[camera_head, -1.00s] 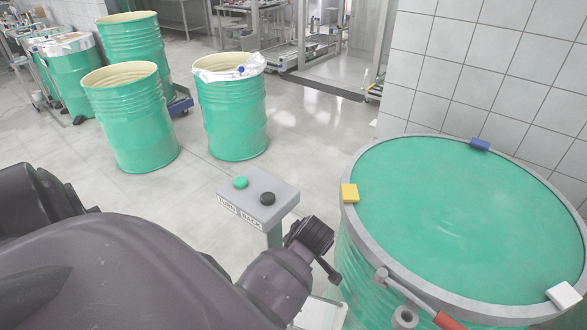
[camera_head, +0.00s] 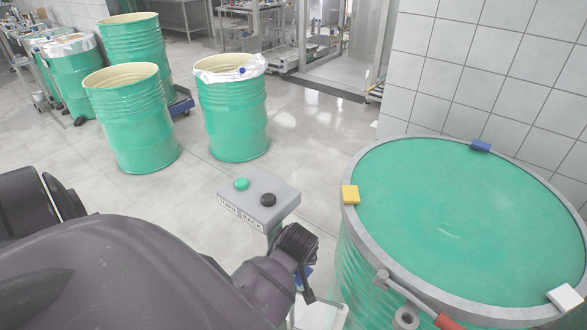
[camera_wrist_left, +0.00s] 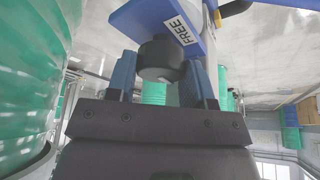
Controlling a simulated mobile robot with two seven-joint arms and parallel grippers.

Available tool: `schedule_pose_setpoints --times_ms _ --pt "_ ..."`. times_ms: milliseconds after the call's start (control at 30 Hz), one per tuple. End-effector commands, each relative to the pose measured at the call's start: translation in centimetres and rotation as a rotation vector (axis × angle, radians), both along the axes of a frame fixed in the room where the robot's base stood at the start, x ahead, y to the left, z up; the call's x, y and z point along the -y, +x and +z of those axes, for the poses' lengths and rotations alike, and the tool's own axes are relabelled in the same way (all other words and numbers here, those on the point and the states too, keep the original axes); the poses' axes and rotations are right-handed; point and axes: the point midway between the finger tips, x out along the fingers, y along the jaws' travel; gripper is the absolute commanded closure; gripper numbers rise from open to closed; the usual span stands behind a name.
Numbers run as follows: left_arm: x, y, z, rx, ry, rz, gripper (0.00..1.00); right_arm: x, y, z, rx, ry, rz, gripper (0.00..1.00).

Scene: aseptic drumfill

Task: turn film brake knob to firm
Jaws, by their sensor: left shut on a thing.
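The film brake knob (camera_wrist_left: 159,58) is a dark round knob in the left wrist view. It sits under a blue plate (camera_wrist_left: 165,22) that carries a white label reading FREE. My left gripper (camera_wrist_left: 161,80) has its blue fingers on either side of the knob and is shut on it. Any pointer or FIRM mark is not visible. My right gripper is in neither view.
A grey button box (camera_head: 258,200) marked TURN and BACK, with a green and a black button, stands beside my left wrist. A large green drum (camera_head: 465,220) with coloured rim clips stands at the right. Several green drums stand farther back on open floor.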

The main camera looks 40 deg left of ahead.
Motion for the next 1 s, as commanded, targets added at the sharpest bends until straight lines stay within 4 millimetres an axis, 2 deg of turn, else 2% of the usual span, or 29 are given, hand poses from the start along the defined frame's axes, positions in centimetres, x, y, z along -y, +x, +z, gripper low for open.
schedule_pose_setpoints --times_ms 467,500,633,1000 --pt "-0.01 -0.01 0.02 0.000 0.000 -0.018 0.76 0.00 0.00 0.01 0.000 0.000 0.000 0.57" --pt "-0.01 -0.01 0.02 0.000 0.000 -0.018 0.49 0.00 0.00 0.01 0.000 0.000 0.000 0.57" --pt "0.00 0.00 0.02 0.000 0.000 -0.018 0.29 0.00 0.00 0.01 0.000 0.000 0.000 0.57" --pt "0.12 -0.05 0.33 0.001 -0.001 -0.018 0.28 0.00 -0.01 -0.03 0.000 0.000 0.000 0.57"
